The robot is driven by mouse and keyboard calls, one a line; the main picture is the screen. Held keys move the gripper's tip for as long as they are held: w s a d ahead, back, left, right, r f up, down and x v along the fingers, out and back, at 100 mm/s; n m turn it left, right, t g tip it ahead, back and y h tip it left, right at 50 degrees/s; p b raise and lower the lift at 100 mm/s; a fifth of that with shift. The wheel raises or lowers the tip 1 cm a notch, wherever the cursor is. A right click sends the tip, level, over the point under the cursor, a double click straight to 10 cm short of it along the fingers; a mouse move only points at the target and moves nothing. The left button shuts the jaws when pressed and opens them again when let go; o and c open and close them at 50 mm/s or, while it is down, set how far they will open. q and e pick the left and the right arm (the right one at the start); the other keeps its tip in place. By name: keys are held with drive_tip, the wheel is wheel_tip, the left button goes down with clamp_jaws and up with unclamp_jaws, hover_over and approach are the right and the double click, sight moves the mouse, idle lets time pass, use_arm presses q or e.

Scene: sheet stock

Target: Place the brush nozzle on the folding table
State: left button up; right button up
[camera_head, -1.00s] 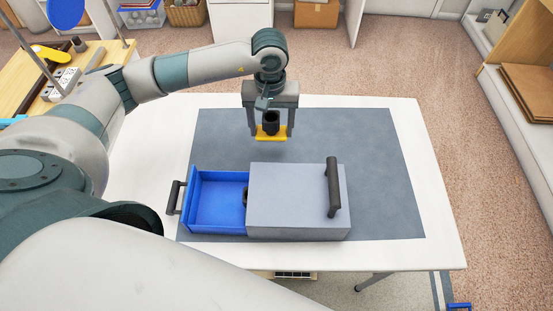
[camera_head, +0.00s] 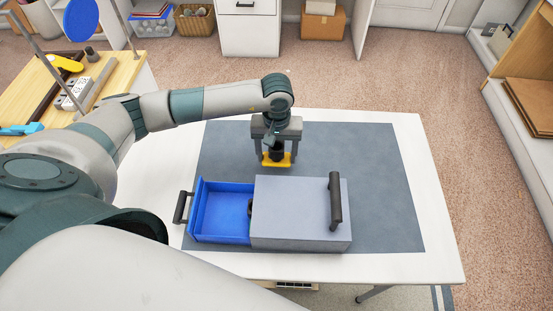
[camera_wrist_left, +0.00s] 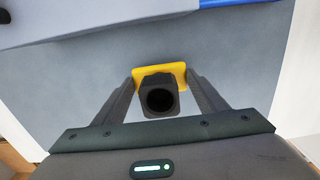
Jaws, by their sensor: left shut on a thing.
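The brush nozzle (camera_head: 277,162) has a wide yellow foot and a black round socket. My left gripper (camera_head: 277,155) is shut on it, with the socket between its fingers and the yellow foot downward. In the left wrist view the nozzle (camera_wrist_left: 160,98) shows its open socket end toward the camera, between the two fingers of the left gripper (camera_wrist_left: 161,82). The nozzle is over the grey mat (camera_head: 365,160) on the white folding table (camera_head: 437,215), behind the grey box. I cannot tell whether its foot touches the mat. My right gripper is not in view.
A grey box (camera_head: 292,205) with a black handle stands at the front of the mat. Its blue drawer (camera_head: 222,212) is pulled out to the left. The mat's right side is clear. A wooden bench (camera_head: 112,75) with tools stands at the left.

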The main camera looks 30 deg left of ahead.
sight(276, 162)
use_arm(q)
drive_tip(key=shift+s+f+p, duration=0.1)
drive_tip(key=shift+f+p, duration=0.25)
drive_tip(key=shift+f, duration=0.1)
wheel_tip(276, 162, down, 2)
drive_tip(key=shift+p, duration=0.45)
drive_tip(key=shift+f, duration=0.4)
drive_tip(key=shift+f, duration=0.15)
drive_tip(key=o, duration=1.1)
drive_tip(key=shift+o, duration=0.2)
